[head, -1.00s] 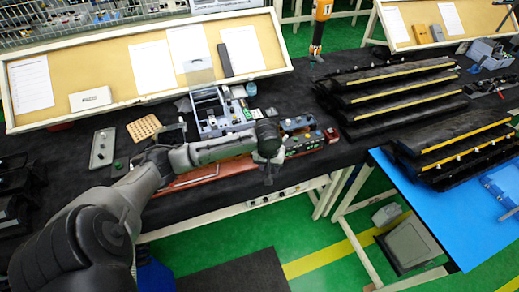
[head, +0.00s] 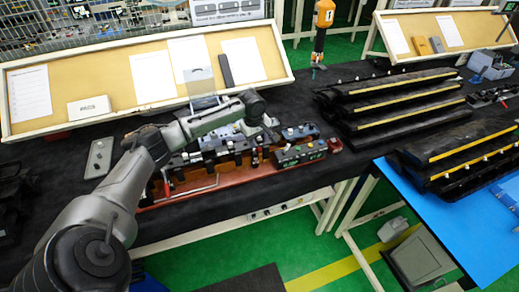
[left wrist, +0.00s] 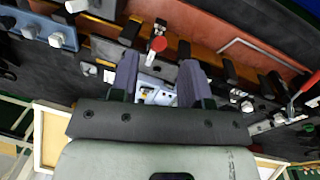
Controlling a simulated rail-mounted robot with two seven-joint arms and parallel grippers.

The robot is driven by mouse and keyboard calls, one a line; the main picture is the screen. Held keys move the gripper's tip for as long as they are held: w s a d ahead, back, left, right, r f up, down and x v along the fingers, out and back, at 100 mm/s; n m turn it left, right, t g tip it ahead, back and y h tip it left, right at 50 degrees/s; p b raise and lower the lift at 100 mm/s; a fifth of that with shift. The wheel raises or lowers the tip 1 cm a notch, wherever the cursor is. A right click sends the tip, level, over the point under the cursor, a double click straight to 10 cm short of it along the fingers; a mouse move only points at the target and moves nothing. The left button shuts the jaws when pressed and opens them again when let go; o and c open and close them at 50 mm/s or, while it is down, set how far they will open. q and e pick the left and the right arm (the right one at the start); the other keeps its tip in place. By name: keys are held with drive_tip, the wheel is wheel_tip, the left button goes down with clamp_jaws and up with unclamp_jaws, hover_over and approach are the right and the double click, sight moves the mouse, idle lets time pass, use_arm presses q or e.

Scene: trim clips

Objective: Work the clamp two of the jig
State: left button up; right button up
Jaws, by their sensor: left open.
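The jig is a long red-brown base (head: 150,203) with a row of black fixtures, on the black table. In the left wrist view the base (left wrist: 207,38) runs across the top. A red-tipped clamp (left wrist: 158,44) stands upright just beyond my left fingertips; it also shows in the head view (head: 255,158). Another clamp has a red lever (left wrist: 307,84) at the right of the wrist view. I cannot tell which is clamp two. My left gripper (left wrist: 158,72) is open, its fingers apart, with nothing held; in the head view it hovers by the jig's back edge (head: 270,128). My right gripper is out of view.
A slanted board with papers (head: 110,75) stands behind. Black racks with yellow strips (head: 400,95) stand to the right. A grey plate (head: 99,158) lies at the left.

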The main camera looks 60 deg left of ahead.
sight(260, 149)
use_arm(q)
drive_tip(key=shift+w+f, duration=0.2)
drive_tip(key=shift+f, duration=1.25)
drive_tip(key=shift+w+f, duration=0.15)
drive_tip(key=shift+f, duration=1.25)
clamp_jaws()
